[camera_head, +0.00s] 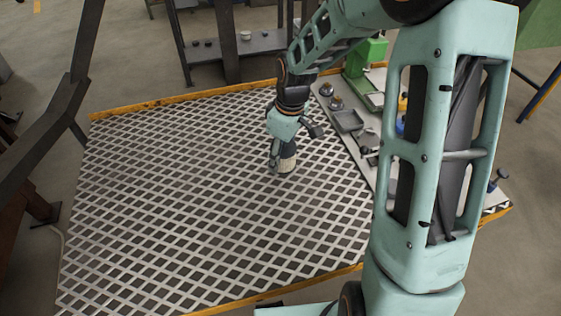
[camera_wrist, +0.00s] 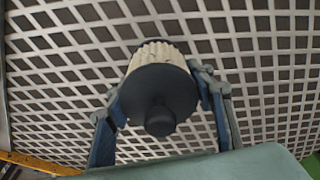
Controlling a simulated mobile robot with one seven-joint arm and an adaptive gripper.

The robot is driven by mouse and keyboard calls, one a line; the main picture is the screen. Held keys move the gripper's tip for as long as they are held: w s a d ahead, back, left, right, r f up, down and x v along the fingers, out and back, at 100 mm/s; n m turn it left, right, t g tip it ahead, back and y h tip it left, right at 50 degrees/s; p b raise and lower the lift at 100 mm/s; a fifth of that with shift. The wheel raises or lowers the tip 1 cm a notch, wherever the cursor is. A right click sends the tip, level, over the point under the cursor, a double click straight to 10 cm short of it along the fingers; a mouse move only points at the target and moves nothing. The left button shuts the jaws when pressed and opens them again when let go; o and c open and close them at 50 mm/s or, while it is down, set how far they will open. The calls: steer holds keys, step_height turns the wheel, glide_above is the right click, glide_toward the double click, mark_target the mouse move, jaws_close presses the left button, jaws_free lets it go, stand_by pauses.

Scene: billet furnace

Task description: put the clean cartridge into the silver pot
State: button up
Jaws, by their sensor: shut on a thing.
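My gripper (camera_head: 279,158) is shut on a cartridge (camera_head: 288,163) with pale, cream pleats and a dark cap. In the wrist view my gripper (camera_wrist: 165,100) has a blue-grey finger on each side of the cartridge (camera_wrist: 158,52), whose dark round cap and knob face the camera. The cartridge is over the metal grating; I cannot tell how high. Two small round silvery things, one (camera_head: 327,89) and another (camera_head: 335,103), stand at the back of the grey side bench. They are too small to tell which is the silver pot.
The grating (camera_head: 170,200) is clear around the gripper and has yellow edges. The grey bench (camera_head: 350,147) at its right holds a dark tray (camera_head: 347,121), a green stand (camera_head: 366,90) and small blue and yellow items. My arm hides part of the bench.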

mark_target(281, 162)
steer(key=shift+w+a+f, duration=0.1)
steer(key=shift+w+f, duration=0.1)
steer(key=shift+f, duration=1.55)
steer(key=shift+f, duration=0.1)
steer(key=shift+f+b, duration=0.15)
steer(key=shift+b, duration=0.2)
steer(key=o, duration=1.3)
steer(key=shift+o, duration=0.2)
steer(key=shift+r, duration=0.2)
